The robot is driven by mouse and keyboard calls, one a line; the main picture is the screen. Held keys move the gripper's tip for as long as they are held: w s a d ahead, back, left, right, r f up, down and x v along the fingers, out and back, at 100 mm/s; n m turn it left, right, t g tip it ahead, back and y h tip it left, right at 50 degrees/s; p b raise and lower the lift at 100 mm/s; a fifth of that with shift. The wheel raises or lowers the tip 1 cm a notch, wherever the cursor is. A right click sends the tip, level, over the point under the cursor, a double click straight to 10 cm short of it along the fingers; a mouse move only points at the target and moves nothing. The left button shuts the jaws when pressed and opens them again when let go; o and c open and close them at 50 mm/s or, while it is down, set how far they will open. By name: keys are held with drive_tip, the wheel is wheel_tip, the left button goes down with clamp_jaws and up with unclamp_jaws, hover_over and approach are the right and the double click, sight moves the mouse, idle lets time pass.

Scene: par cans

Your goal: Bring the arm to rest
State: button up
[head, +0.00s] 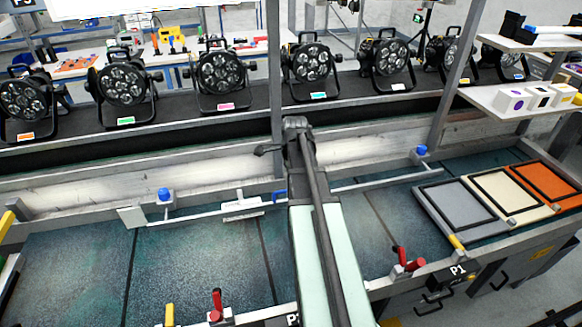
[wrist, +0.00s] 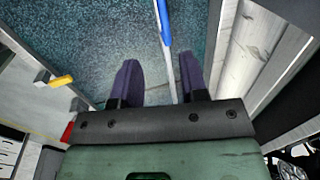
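My arm (head: 318,225) reaches forward from the bottom middle of the head view, over the bench. Its dark far end (head: 297,127) is near the grey post. My gripper's fingers cannot be made out in the head view. In the wrist view my gripper (wrist: 158,72) shows two purple fingers set wide apart, with nothing held between them. A thin pale rod with a blue part (wrist: 164,25) shows beyond the gap between the fingers. Speckled teal bench surface (wrist: 95,30) lies beyond the fingers.
Several par cans (head: 220,72) stand along the back shelf. The upright grey post (head: 274,70) is close to my arm's end. Grey, cream and orange panels (head: 543,184) lie at right. Red clamps (head: 402,256) sit at the front edge. The left bench surface (head: 75,265) is clear.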

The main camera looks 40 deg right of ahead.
drive_tip(key=shift+f, duration=0.1)
drive_tip(key=s+a+n+g, duration=0.1)
drive_tip(key=s+a+n, duration=0.3)
drive_tip(key=a+n, duration=0.7)
drive_tip(key=s+a+n+g+y, duration=0.1)
drive_tip(key=s+a+n, duration=0.3)
drive_tip(key=a+n, duration=0.8)
drive_tip(key=a, duration=1)
drive_tip(key=shift+a+f, duration=0.15)
drive_tip(key=shift+a, duration=0.15)
